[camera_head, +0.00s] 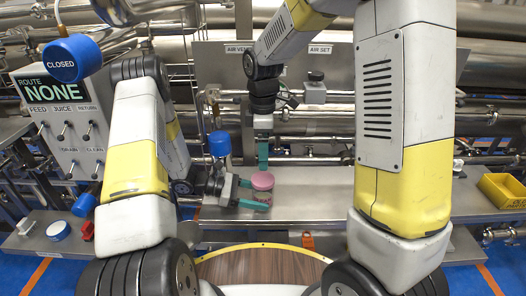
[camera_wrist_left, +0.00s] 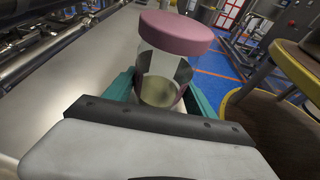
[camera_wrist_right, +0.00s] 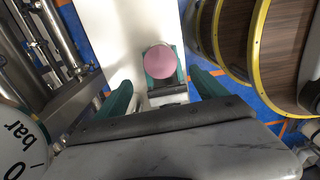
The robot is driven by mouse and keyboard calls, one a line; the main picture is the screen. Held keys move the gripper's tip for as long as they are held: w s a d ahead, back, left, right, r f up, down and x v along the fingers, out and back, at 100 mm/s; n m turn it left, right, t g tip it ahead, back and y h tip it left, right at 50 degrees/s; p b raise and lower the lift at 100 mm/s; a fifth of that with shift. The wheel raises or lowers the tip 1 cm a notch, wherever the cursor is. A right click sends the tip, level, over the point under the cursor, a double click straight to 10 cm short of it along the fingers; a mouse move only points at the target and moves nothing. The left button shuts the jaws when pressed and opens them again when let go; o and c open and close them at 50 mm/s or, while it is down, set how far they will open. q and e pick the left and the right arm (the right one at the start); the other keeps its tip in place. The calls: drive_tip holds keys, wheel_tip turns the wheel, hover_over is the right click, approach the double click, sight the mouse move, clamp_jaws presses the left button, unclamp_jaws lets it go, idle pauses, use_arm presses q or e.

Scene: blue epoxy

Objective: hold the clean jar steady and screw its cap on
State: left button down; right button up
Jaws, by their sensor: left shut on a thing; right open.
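The clear jar (camera_wrist_left: 160,88) stands upright on the steel bench, with its pink cap (camera_head: 263,181) sitting on top. I cannot tell whether the cap is threaded down. My left gripper (camera_head: 262,197) is shut around the jar's body from the left, below the cap; its teal fingers flank the jar in the left wrist view. My right gripper (camera_head: 263,153) points down above the cap, open and empty. In the right wrist view the cap (camera_wrist_right: 160,61) lies beyond and between the two teal fingers, apart from them.
A yellow bin (camera_head: 503,190) stands at the far right of the bench. A white and blue round item (camera_head: 58,231) lies at the far left. A panel with switches (camera_head: 65,125) and blue valve knobs stand left. Pipes run behind. A round wooden top (camera_head: 262,264) is in front.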

sight(263, 178)
drive_tip(key=shift+f+n, duration=0.4)
drive_tip(key=shift+f, duration=4.35)
drive_tip(key=shift+c, duration=0.2)
drive_tip(key=c, duration=1.4)
drive_tip(key=m, duration=0.5)
drive_tip(key=shift+m, duration=0.3)
drive_tip(key=shift+c, duration=0.3)
drive_tip(key=m, duration=0.5)
drive_tip(key=shift+m, duration=0.4)
drive_tip(key=m, duration=1.1)
drive_tip(key=shift+m, duration=0.3)
drive_tip(key=o, duration=1.4)
